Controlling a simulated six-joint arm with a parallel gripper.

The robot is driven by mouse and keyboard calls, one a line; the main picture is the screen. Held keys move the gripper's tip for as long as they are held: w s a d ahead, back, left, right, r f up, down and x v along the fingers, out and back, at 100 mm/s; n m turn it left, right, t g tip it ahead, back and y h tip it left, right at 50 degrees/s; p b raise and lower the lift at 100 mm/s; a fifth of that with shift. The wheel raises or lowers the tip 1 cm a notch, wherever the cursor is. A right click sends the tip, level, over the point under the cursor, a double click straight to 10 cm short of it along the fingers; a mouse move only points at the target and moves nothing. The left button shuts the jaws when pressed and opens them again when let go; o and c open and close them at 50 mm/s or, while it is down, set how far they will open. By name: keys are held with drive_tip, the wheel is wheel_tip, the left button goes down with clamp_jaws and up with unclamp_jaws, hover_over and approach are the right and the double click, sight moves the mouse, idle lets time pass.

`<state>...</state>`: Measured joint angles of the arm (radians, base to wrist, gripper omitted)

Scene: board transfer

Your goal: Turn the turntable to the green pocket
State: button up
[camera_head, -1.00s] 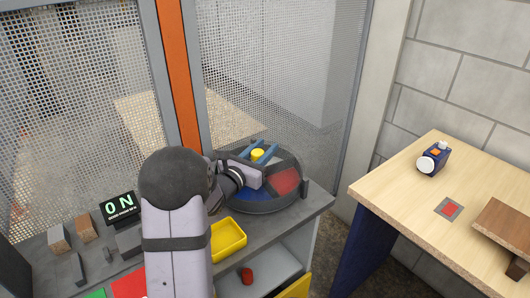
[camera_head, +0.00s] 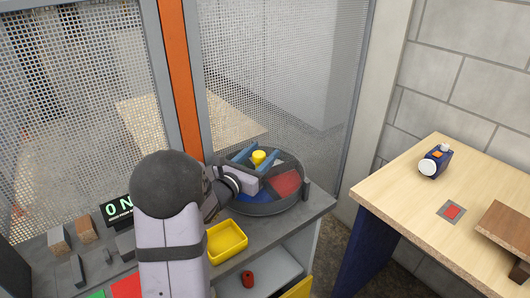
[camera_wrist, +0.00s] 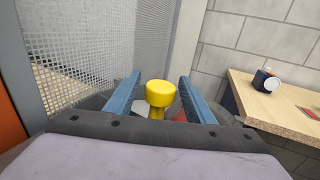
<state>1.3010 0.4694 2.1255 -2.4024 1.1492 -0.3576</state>
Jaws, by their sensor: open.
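The round turntable (camera_head: 270,209) sits on the grey bench near the mesh corner. Its visible pockets include a blue one (camera_head: 252,194) and a red one (camera_head: 286,183); I cannot make out a green pocket. A yellow knob (camera_head: 259,157) stands up from the turntable. It also shows in the wrist view (camera_wrist: 160,97). My gripper (camera_head: 257,160) is over the turntable with its blue fingers open, one on each side of the knob. In the wrist view gaps show between the knob and both fingers. My arm and gripper hide the turntable's left part.
A yellow tray (camera_head: 228,241) stands on the bench just in front of the turntable. An ON display (camera_head: 117,208) and several small blocks are at the left. Mesh panels close the back. A wooden table (camera_head: 400,190) stands apart at the right.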

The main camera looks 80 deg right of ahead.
sight(255, 160)
drive_tip(key=shift+b+v, duration=0.45)
drive_tip(key=shift+v, duration=2.15)
drive_tip(key=shift+c, duration=0.7)
